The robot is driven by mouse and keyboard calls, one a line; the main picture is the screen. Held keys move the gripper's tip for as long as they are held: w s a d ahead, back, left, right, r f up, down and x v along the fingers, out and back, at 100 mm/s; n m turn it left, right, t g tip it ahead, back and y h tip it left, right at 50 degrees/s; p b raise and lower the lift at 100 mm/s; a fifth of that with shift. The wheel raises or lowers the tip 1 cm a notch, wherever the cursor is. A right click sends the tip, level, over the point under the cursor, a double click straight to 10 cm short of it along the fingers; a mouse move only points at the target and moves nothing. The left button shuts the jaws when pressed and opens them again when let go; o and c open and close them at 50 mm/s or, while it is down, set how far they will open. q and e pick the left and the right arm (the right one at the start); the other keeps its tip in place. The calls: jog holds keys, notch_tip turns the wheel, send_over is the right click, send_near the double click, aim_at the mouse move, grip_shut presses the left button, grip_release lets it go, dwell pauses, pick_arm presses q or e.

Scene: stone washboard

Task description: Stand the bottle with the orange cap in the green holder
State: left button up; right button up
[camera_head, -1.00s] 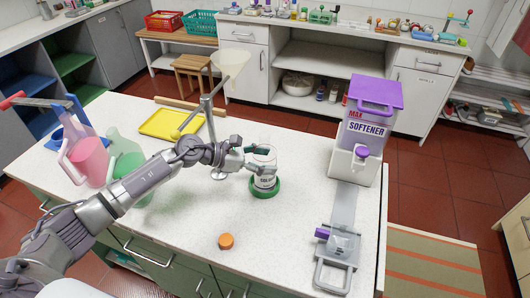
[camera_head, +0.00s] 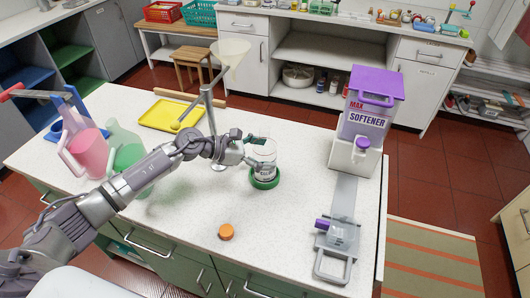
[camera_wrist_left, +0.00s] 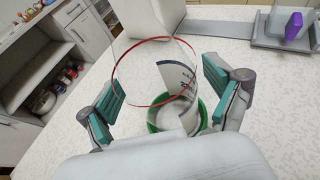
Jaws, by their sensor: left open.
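A clear, see-through bottle (camera_head: 265,158) with a white printed label stands in the green ring-shaped holder (camera_head: 265,184) on the counter, looking upright. In the left wrist view the bottle (camera_wrist_left: 178,85) has an open top with a thin red rim, and its base is inside the green holder (camera_wrist_left: 153,128). An orange cap (camera_head: 226,232) lies loose on the counter in front of it. My left gripper (camera_head: 250,150) is open at the bottle's upper left. In the wrist view its teal-padded fingers (camera_wrist_left: 165,95) are spread on either side of the bottle, apart from it. My right gripper is out of view.
A softener dispenser (camera_head: 365,125) and a grey track with a clear cup (camera_head: 342,235) stand to the right. A funnel on a stand (camera_head: 230,55), a yellow tray (camera_head: 172,115) and pink (camera_head: 88,150) and green (camera_head: 125,145) jugs are at left.

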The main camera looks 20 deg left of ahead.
aim_at(254, 152)
pick_arm(q)
jog(key=b+v, duration=0.3)
jog(key=v, duration=0.4)
jog(key=shift+s+a+r, duration=0.1)
jog(key=shift+a+r, duration=0.1)
